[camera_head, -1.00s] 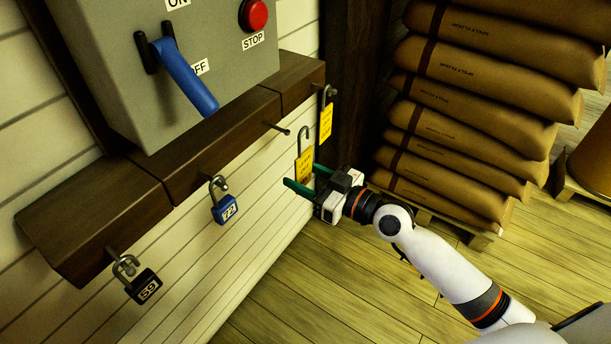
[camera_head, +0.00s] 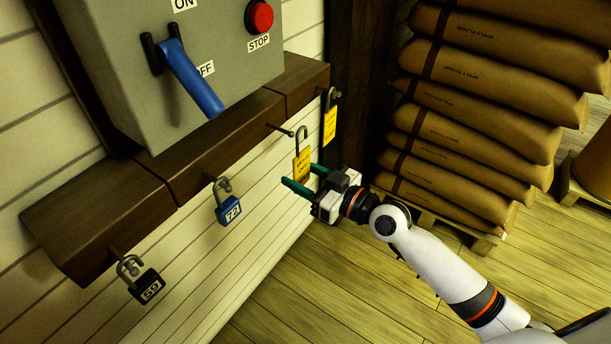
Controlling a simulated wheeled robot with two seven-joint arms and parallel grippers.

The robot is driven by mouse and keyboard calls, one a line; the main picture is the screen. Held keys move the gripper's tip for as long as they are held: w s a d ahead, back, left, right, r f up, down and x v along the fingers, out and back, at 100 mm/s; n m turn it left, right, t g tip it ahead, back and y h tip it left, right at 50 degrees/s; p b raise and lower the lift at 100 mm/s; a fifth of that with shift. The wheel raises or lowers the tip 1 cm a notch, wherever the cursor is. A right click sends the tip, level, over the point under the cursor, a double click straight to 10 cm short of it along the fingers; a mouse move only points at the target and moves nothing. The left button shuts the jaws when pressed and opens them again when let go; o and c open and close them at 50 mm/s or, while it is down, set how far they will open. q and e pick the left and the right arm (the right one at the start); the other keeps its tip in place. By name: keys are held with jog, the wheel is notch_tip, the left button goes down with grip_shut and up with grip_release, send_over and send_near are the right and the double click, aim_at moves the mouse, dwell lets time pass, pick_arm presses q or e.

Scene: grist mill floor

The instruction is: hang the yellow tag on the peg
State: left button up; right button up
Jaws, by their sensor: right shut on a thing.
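My right gripper (camera_head: 303,178) has green fingers and is shut on a yellow tag (camera_head: 302,163) with dark print. The tag is upright, with a grey open-looking hook (camera_head: 302,133) on top. The bare peg (camera_head: 279,130) sticks out from the dark wooden rail. Its tip appears right beside the left side of the hook; I cannot tell whether they touch or whether the peg is inside the hook. A second yellow tag (camera_head: 330,127) hangs on the peg at the rail's far right end. My left gripper is not in view.
A blue padlock (camera_head: 229,210) and a black padlock (camera_head: 146,286) hang from other pegs on the rail (camera_head: 110,215). Above is a grey switch box (camera_head: 180,60) with a blue lever (camera_head: 192,82) and red button (camera_head: 259,17). Stacked brown sacks (camera_head: 470,130) stand right. The floor in front is clear.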

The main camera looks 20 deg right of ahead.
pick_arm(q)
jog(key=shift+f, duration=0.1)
pick_arm(e)
jog(key=shift+w+a, duration=0.3)
jog(key=shift+w, duration=0.05)
jog(key=shift+w, duration=0.1)
jog(key=shift+w+a, duration=0.15)
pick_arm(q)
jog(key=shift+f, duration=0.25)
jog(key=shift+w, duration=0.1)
pick_arm(e)
jog(key=shift+w+a, duration=0.4)
jog(key=shift+w, duration=0.1)
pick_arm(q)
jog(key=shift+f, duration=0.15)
pick_arm(e)
jog(key=shift+w+a, duration=0.4)
jog(key=shift+w, duration=0.05)
dwell(0.4)
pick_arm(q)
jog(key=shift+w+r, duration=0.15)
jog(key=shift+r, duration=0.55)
pick_arm(e)
jog(key=shift+f, duration=0.2)
